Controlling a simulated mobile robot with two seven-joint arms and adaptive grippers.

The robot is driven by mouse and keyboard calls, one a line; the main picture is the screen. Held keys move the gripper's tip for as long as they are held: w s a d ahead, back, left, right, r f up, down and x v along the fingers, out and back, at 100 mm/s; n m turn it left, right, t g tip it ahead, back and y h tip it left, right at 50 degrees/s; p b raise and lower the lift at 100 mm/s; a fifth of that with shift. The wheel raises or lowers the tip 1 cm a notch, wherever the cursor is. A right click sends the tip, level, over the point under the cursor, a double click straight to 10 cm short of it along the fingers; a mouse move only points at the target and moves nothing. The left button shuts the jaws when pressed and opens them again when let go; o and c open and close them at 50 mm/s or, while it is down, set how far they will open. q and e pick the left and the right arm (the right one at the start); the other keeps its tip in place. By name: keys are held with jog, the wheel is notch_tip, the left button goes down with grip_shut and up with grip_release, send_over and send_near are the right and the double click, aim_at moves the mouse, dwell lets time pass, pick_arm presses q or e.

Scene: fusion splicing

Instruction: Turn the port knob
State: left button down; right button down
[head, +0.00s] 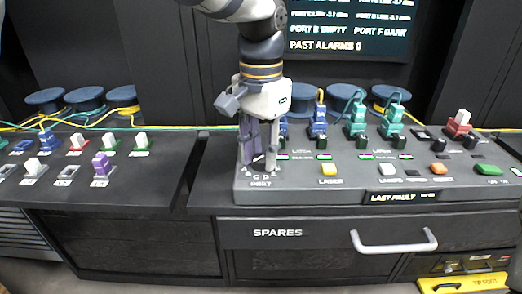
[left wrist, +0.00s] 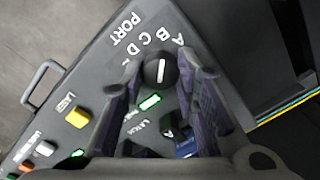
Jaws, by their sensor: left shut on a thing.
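The port knob (left wrist: 158,72) is a round black dial with a white pointer line, on the grey console (head: 310,185) under the letters A, B, C, D. In the left wrist view the pointer line runs up toward the middle letters; I cannot tell exactly which. My left gripper (head: 259,164) points straight down over the knob at the console's left end. Its two purple-grey fingers stand on either side of the knob, shut on it. In the head view the fingers partly hide the knob. My right gripper is not in view.
A yellow laser button (head: 329,169) lies right of the knob, with white, orange and green buttons further along. Blue and teal plugs (head: 356,125) stand behind. A lower table (head: 60,190) with connectors is at left. The SPARES drawer (head: 290,234) has a projecting handle below.

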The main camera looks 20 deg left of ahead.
aim_at(261, 157)
pick_arm(q)
jog(key=shift+n, duration=0.4)
jog(key=c, duration=1.2)
grip_release()
notch_tip(261, 157, up, 12)
jog(key=shift+r, duration=0.1)
